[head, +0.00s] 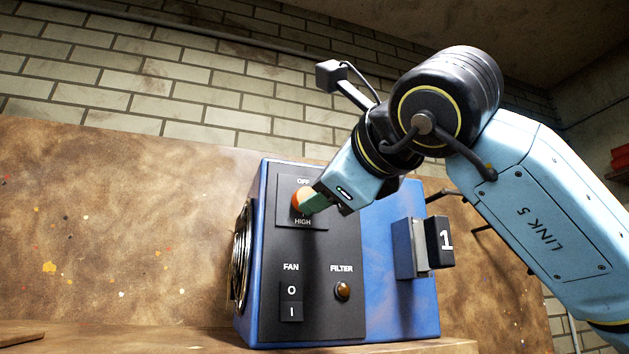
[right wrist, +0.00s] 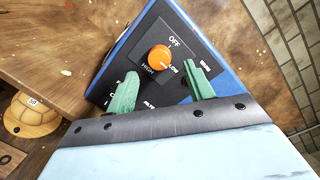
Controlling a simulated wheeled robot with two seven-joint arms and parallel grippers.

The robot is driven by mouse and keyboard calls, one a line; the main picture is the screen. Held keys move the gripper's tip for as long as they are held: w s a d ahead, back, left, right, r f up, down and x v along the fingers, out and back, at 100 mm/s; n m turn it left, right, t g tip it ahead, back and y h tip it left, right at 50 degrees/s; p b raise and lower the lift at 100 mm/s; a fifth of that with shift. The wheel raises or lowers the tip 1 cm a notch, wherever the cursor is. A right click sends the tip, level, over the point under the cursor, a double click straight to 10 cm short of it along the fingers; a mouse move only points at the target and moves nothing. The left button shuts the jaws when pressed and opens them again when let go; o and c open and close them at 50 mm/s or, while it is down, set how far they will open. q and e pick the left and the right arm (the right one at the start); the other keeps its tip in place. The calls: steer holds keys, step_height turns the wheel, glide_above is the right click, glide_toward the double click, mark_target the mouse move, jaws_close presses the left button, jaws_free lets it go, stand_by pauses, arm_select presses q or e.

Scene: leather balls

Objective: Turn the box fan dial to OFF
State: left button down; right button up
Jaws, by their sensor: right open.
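The box fan (head: 385,290) is a blue box with a black front panel, standing on a wooden surface. Its orange round dial (right wrist: 159,58) sits on the panel, with OFF, HIGH and LOW printed around it. I cannot tell which mark the dial points to. In the head view the dial (head: 299,203) is partly hidden by my right gripper (head: 315,203). In the right wrist view the right gripper (right wrist: 160,70) is open, its two green fingers to the left and right of the dial, with gaps showing. My left gripper is not in view.
Below the dial are a FAN rocker switch (head: 291,300) and a FILTER lamp or button (head: 343,291). A block marked 1 (head: 439,242) projects from the box's right side. A tan leather ball (right wrist: 32,115) lies at the left in the wrist view. A brick wall stands behind.

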steer(key=x, duration=0.3)
steer(key=shift+w+a+p, duration=0.15)
steer(key=shift+w+p, duration=0.15)
steer(key=shift+p, duration=0.1)
steer(key=c, duration=1)
